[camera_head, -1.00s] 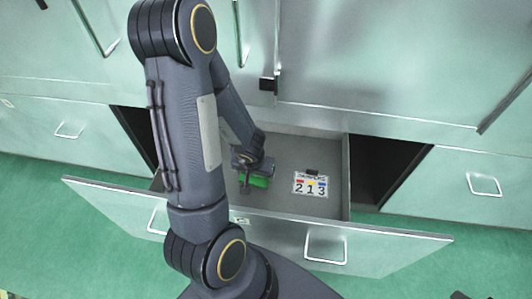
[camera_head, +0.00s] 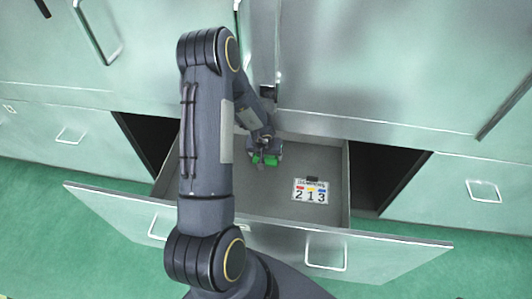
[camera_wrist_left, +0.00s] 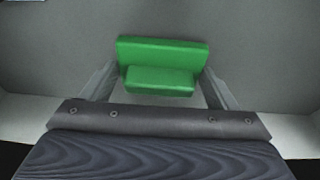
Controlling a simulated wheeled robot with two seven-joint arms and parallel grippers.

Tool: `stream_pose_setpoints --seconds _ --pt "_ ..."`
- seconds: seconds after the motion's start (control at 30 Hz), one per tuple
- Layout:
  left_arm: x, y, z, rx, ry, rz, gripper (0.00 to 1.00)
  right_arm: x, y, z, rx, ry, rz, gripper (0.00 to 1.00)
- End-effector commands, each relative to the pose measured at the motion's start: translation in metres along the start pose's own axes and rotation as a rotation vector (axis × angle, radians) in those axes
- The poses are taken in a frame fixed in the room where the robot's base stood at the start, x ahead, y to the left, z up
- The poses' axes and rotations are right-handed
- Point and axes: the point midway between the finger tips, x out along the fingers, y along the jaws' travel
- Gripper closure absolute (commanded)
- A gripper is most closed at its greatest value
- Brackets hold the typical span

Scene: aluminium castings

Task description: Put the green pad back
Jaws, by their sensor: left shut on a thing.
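The green pad (camera_head: 270,160) is in my left gripper (camera_head: 264,156), over the back part of the open drawer (camera_head: 250,205) in the head view. In the left wrist view the green pad (camera_wrist_left: 160,62) sits between the two fingers of my left gripper (camera_wrist_left: 160,88), which are shut on its sides. The pad shows a wide upper part and a narrower lower block. I cannot tell whether it touches the drawer floor. My right gripper is not in view.
A card (camera_head: 310,190) with the numbers 2 1 3 and coloured marks lies in the drawer's right part, with a small dark object (camera_head: 313,179) at its top edge. The drawer front (camera_head: 375,252) stands out toward me. Dark gaps flank the drawer.

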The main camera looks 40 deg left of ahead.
Motion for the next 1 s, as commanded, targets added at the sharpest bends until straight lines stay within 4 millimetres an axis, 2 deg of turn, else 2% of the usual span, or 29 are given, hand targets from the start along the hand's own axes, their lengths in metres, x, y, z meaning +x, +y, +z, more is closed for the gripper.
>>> stream_pose_setpoints --seconds 0.1,0.3,0.33,0.47,0.77,0.87,1.0 --pt "0.010 0.000 -0.005 0.000 0.000 0.000 0.40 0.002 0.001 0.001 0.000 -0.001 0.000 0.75" --pt "0.011 0.000 -0.005 0.002 -0.001 0.000 0.40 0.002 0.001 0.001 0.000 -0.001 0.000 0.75" --pt "0.011 0.000 -0.005 0.001 -0.001 0.000 0.16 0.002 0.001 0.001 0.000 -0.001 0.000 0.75" --pt "0.011 0.000 -0.004 0.001 -0.001 0.000 0.00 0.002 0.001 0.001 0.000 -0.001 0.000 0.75" --pt "0.005 0.000 -0.005 0.000 0.000 0.001 0.00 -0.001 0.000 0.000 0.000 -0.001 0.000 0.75" --pt "-0.009 0.000 -0.006 -0.002 0.000 0.001 0.00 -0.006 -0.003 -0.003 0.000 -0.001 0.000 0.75" --pt "-0.040 -0.001 -0.007 -0.001 0.001 0.000 0.00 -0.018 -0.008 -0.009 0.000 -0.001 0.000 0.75"
